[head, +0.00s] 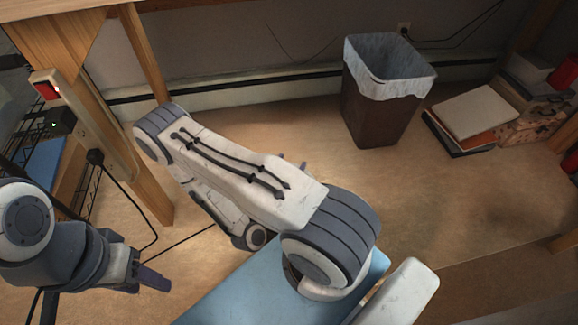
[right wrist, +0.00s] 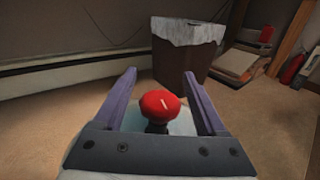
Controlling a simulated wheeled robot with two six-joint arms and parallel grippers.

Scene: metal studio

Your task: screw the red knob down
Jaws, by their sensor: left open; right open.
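The red knob (right wrist: 160,103) shows in the right wrist view, a round red cap with a short white mark on top and a black stem below. My right gripper (right wrist: 160,77) is open, with one purple finger on each side of the knob and a gap on both sides. In the head view my right arm covers the knob and most of that gripper; only small purple tips show past the arm. My left gripper (head: 152,281) is at the lower left of the head view, away from the knob, and it is open.
A light blue surface (head: 235,288) lies below my right arm. A dark bin (head: 380,105) with a white liner stands on the floor behind. Boxes and flat items (head: 478,112) lie at the right. A wooden post and power strip (head: 90,125) stand at the left.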

